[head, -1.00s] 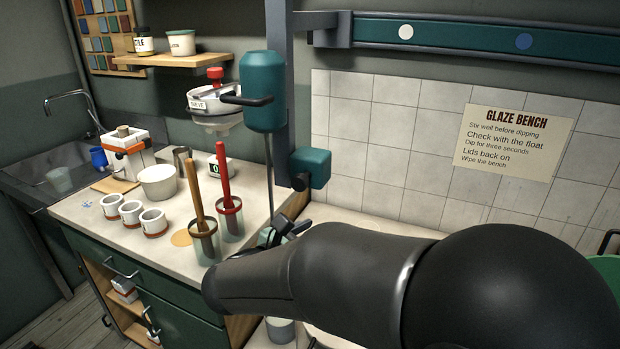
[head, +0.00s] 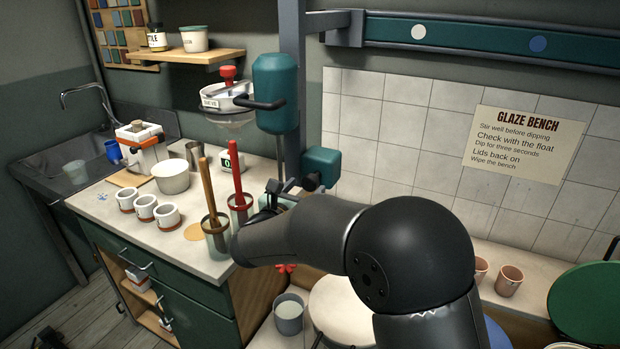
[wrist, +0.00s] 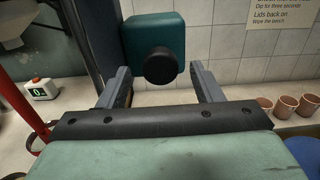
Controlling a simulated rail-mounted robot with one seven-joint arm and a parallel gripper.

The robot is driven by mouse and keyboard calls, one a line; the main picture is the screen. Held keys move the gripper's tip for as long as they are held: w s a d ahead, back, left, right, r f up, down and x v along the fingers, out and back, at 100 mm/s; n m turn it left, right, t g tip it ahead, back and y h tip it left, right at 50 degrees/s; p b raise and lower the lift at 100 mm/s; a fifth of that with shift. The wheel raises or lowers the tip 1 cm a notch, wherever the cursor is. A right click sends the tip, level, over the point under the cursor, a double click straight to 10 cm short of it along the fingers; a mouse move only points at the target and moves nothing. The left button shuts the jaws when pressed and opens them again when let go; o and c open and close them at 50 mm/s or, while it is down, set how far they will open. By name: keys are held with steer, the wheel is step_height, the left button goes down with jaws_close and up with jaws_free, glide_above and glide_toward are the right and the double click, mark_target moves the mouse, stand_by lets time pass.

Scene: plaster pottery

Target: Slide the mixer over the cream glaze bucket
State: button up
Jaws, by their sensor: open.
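A teal box (head: 322,165) with a black knob (wrist: 160,67) sits lower on the upright. My gripper (wrist: 160,78) is open and empty; in the wrist view its fingers point toward the box, with the knob between them, apart from both. A round cream surface (head: 338,308), probably the cream glaze bucket, is partly hidden by my arm. The mixer's lower shaft is hidden behind my gripper.
The rail carries a cream dot (head: 418,32) and a blue dot (head: 537,44), right of the mixer. A jar holding a wooden-handled tool (head: 217,235) and another with a red handle (head: 239,205) stand left of my gripper. Terracotta cups (head: 509,281) stand at right.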

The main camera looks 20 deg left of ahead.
mark_target(308, 185)
steer(key=shift+w+d+p, duration=0.15)
steer(key=shift+w, duration=0.75)
steer(key=shift+w+d+p, duration=0.1)
steer(key=shift+w+p, duration=0.05)
steer(key=shift+w, duration=0.75)
